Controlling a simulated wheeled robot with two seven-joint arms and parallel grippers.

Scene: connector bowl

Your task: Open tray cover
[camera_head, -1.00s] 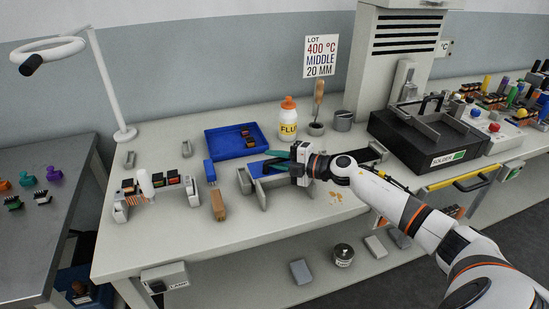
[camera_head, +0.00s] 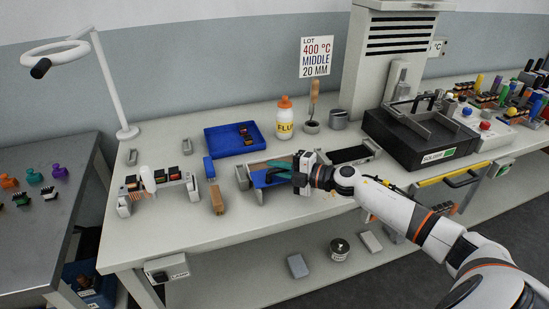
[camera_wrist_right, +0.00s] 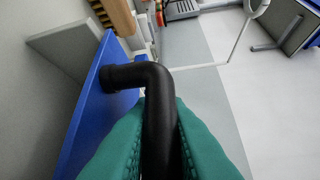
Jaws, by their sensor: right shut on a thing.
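The tray cover is a blue panel (camera_head: 262,180) at the front middle of the bench, between grey supports. In the wrist view the blue panel (camera_wrist_right: 82,115) stands at a steep slant at the left, with a bent black handle (camera_wrist_right: 157,95) coming off its face. My right gripper (camera_head: 274,170), with green fingers, is shut on this handle; the fingers (camera_wrist_right: 160,125) lie on both sides of it. The gripper partly hides the cover in the head view. A dark open tray (camera_head: 350,155) lies just right of the gripper. My left gripper is not in view.
A blue tray (camera_head: 222,150) with small connectors stands behind the cover. A flux bottle (camera_head: 284,122) stands behind the gripper. A brown-bristled brush (camera_head: 216,198) lies to the left. A black solder box (camera_head: 418,150) stands at right. The bench's front strip is clear.

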